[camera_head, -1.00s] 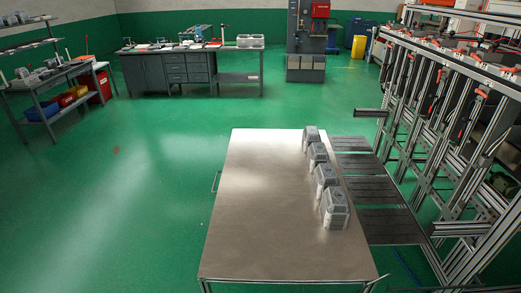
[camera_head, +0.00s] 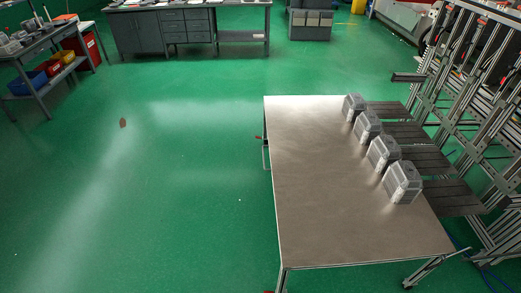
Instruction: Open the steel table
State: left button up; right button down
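The steel table (camera_head: 320,200) stands right of the middle in the head view, with a flat, bare metal top. A handle (camera_head: 265,152) sticks out from its left side, near the far end. Several grey box-shaped parts (camera_head: 383,151) stand in a row along the right edge of the top. Table legs show at the near left and near right corners. Neither of my grippers is in view.
Dark slatted shelves (camera_head: 425,160) and an aluminium-profile rack (camera_head: 475,75) stand close along the table's right side. A grey workbench (camera_head: 187,30) is at the back, and a shelf cart (camera_head: 45,75) at the far left.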

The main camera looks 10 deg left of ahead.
aim_at(333, 209)
jog(key=j, duration=0.6)
jog(key=i+j+z, duration=0.15)
jog(key=j, duration=0.45)
jog(key=i+j, duration=0.25)
jog(key=i, duration=0.2)
jog(key=i+j, duration=0.2)
jog(key=i, duration=0.25)
jog(key=i+j+z, duration=0.5)
jog(key=i+j, duration=0.45)
jog(key=i, duration=0.15)
